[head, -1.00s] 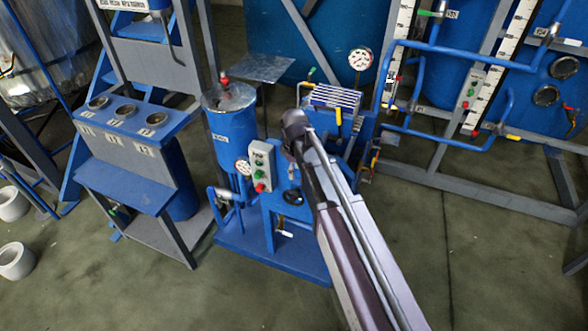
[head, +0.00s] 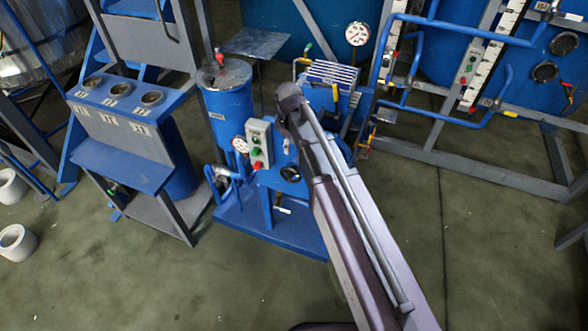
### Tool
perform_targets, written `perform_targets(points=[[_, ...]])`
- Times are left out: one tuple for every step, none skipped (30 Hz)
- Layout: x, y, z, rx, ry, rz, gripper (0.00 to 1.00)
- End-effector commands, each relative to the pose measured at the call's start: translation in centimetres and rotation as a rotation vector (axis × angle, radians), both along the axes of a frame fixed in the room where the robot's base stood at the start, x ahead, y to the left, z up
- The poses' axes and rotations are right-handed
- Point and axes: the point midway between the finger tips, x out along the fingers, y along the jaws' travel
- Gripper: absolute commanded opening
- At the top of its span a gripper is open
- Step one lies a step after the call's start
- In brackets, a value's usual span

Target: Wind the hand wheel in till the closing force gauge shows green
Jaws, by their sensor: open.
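A small black hand wheel (head: 290,173) sits on the front of the blue machine, just left of my arm. A round white gauge (head: 240,145) is at its left, and a larger white dial (head: 357,34) stands behind my arm at the top. I cannot tell which one is the closing force gauge, and both are too small to read for needle or colour. My arm reaches up from the bottom right and covers the machine's right front. My gripper does not show.
A grey button box (head: 259,143) stands beside the wheel. A blue cylinder (head: 228,105) and a blue stand with round openings (head: 120,135) are at left. Blue pipes (head: 430,112) and a grey frame are at right. The floor (head: 200,285) in front is clear.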

Motion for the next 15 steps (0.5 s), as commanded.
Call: perform_targets(points=[[0.0, 0.0, 0.0, 0.0, 0.0, 0.0, 0.54], [0.0, 0.0, 0.0, 0.0, 0.0, 0.0, 0.54], [0.0, 0.0, 0.0, 0.0, 0.0, 0.0, 0.54], [0.0, 0.0, -0.1, 0.0, 0.0, 0.0, 0.54], [0.0, 0.0, -0.1, 0.0, 0.0, 0.0, 0.54], [0.0, 0.0, -0.2, 0.0, 0.0, 0.0, 0.54], [0.0, 0.0, -0.3, 0.0, 0.0, 0.0, 0.54], [0.0, 0.0, -0.4, 0.0, 0.0, 0.0, 0.54], [0.0, 0.0, -0.5, 0.0, 0.0, 0.0, 0.54], [0.0, 0.0, -0.6, 0.0, 0.0, 0.0, 0.54], [0.0, 0.0, -0.8, 0.0, 0.0, 0.0, 0.54], [0.0, 0.0, -1.0, 0.0, 0.0, 0.0, 0.54], [0.0, 0.0, -1.1, 0.0, 0.0, 0.0, 0.54], [0.0, 0.0, -1.3, 0.0, 0.0, 0.0, 0.54], [0.0, 0.0, -1.6, 0.0, 0.0, 0.0, 0.54]])
